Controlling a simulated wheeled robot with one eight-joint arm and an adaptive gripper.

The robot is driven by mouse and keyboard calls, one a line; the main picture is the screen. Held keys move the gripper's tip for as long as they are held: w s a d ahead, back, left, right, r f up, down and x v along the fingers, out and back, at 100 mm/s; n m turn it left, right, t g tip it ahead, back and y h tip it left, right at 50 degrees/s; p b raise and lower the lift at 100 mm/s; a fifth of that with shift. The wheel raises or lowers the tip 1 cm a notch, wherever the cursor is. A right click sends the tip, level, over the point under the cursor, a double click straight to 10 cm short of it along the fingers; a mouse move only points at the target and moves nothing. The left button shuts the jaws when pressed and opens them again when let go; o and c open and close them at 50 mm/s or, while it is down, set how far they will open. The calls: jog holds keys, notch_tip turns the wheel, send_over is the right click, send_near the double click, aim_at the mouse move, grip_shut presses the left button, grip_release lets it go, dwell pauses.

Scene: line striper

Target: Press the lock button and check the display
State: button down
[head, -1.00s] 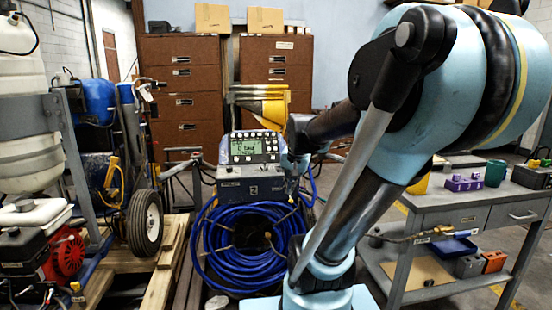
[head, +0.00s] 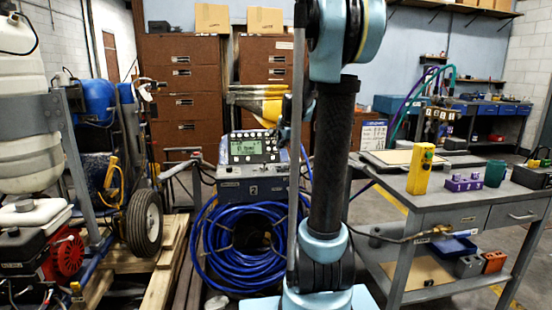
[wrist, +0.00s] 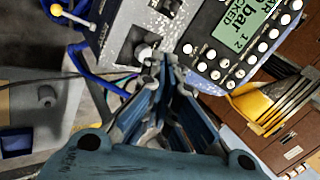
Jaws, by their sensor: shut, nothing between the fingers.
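The control panel (head: 253,147) with a lit green display sits on top of a grey-blue console (head: 250,185) in the head view. In the wrist view the green display (wrist: 232,32) is at the upper right, tilted and cut off, with "bar", "KED" and "1 2" readable. Round white buttons (wrist: 238,73) line its edge; I cannot tell which is the lock button. My gripper (wrist: 160,62) is shut and empty, its tips close to the panel's lower corner in the picture; contact cannot be told. In the head view my arm mostly hides it.
A blue hose coil (head: 245,245) hangs below the console. A workbench (head: 440,200) with a yellow box (head: 420,170) stands right, a wheeled machine (head: 145,220) left.

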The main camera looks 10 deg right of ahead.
aim_at(275, 159)
jog(key=w+d+m+t, duration=0.1)
jog(key=w+m, duration=0.1)
jog(key=w, duration=0.5)
jog(key=shift+w, duration=0.25)
jog(key=shift+w, duration=0.1)
jog(key=x, duration=1.3)
jog(key=shift+w+f, duration=0.15)
jog(key=shift+f, duration=0.2)
jog(key=shift+w+f, duration=0.4)
jog(key=shift+w, duration=0.05)
jog(key=shift+s+a+r, duration=0.1)
jog(key=shift+r, duration=0.05)
jog(key=shift+s+r, duration=0.1)
jog(key=v, duration=1.3)
jog(key=shift+s+r, duration=0.2)
